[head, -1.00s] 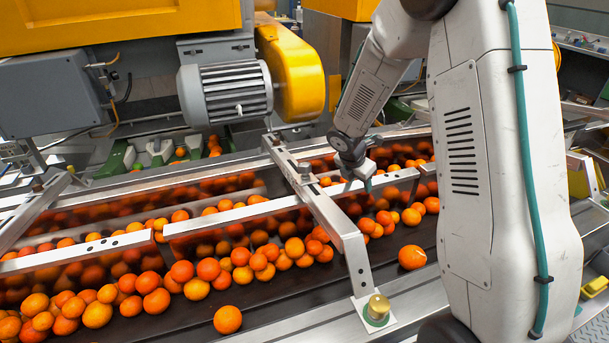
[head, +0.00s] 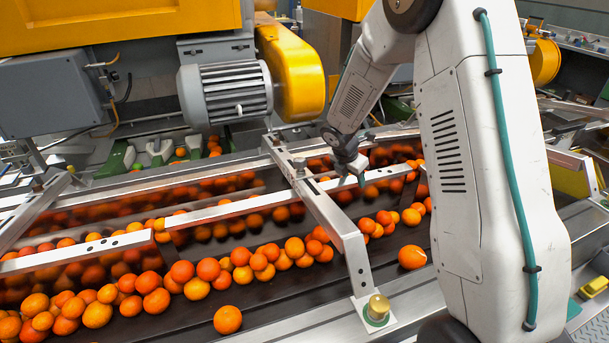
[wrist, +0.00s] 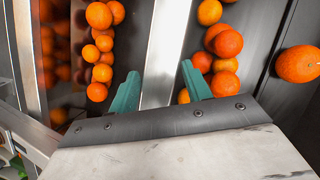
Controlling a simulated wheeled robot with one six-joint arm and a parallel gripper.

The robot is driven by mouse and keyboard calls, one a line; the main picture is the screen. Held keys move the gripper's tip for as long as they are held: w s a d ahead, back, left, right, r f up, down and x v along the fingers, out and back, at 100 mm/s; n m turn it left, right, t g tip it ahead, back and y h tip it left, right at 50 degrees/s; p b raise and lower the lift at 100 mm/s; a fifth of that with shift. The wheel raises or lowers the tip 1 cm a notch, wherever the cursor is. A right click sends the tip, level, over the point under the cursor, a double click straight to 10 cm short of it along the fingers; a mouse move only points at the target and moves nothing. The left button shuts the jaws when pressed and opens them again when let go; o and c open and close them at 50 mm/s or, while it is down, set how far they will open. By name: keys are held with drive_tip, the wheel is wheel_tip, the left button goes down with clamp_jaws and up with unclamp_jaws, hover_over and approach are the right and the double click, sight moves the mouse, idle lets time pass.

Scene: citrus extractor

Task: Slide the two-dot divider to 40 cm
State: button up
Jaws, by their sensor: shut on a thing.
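The long metal divider (head: 240,207) stands along the belt, passing under the crossbeam. My gripper (head: 361,178) is at the divider's right part, just right of the crossbeam. In the wrist view, the teal fingers of my gripper (wrist: 160,72) lie on either side of the divider's bright top edge (wrist: 168,45), shut on it. Another divider (head: 75,250) with dark holes lies to the left, with its end near the held one. I cannot read any centimetre scale.
A metal crossbeam (head: 335,220) with a brass knob (head: 377,307) spans the belt close to my gripper. Many oranges (head: 195,270) lie on the dark belt (head: 290,300) on both sides of the divider. A motor (head: 225,93) stands behind.

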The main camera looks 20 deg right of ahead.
drive_tip(key=w+f, duration=0.1)
drive_tip(key=w, duration=0.5)
drive_tip(key=shift+w+f, duration=0.15)
drive_tip(key=o, duration=1)
drive_tip(key=shift+o, duration=0.2)
drive_tip(key=v, duration=0.7)
drive_tip(key=shift+r, duration=0.35)
